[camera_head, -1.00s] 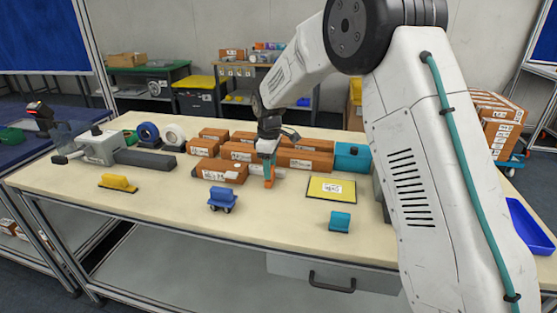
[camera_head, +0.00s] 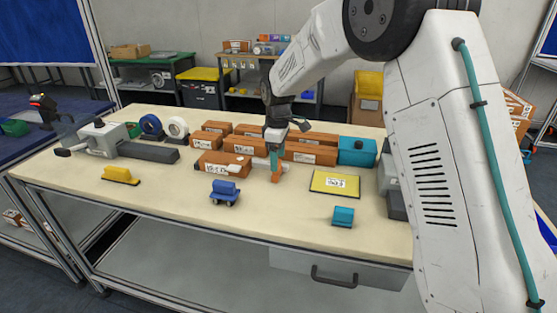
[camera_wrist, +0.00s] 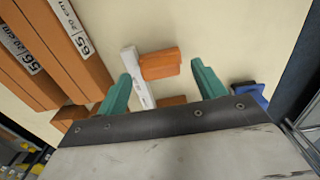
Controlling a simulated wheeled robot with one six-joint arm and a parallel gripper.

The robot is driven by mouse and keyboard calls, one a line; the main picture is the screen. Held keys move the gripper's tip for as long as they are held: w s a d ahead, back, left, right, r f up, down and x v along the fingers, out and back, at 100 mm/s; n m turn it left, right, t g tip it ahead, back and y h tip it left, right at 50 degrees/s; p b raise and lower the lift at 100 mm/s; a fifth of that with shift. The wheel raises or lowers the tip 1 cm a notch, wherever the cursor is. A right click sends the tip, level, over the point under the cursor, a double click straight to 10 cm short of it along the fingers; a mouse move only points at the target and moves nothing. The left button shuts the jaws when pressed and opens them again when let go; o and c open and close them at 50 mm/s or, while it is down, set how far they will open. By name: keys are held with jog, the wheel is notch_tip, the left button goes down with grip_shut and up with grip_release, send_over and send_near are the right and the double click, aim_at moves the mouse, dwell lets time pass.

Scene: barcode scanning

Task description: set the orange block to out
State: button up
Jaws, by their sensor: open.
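The orange block (camera_wrist: 160,63) lies in the wrist view beside a narrow white bar (camera_wrist: 138,76). In the head view an orange piece (camera_head: 276,177), which seems to be this block, shows just below my gripper (camera_head: 274,158), right of a pale rod-like part (camera_head: 260,164). My gripper also shows in the wrist view (camera_wrist: 163,84), with its two teal fingers spread apart. The block is ahead of the gap between them, and I see no finger touching it. A second bit of orange (camera_wrist: 172,101) is partly hidden by the gripper's edge.
Labelled orange-brown boxes (camera_head: 225,164) stand behind and left of my gripper. A blue block (camera_head: 224,193), yellow block (camera_head: 121,175) and teal block (camera_head: 343,216) are in front. A yellow labelled panel (camera_head: 335,183) lies to the right. The table's front strip is mostly clear.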

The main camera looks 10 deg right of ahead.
notch_tip(320, 180, up, 6)
jog(key=shift+r, duration=0.1)
dwell(0.4)
jog(key=shift+s+m, duration=0.1)
jog(key=shift+m, duration=0.3)
jog(key=s+d+r+m, duration=0.2)
jog(key=s+d+m, duration=0.1)
jog(key=s, duration=1.1)
jog(key=s+d+r+m+t, duration=0.1)
jog(key=s+d+r+m, duration=0.2)
jog(key=s, duration=1.2)
jog(key=s+d+r+m, duration=0.3)
jog(key=s+d+m, duration=0.1)
jog(key=s, duration=1.1)
jog(key=shift+d+m, duration=0.3)
jog(key=shift+m, duration=0.6)
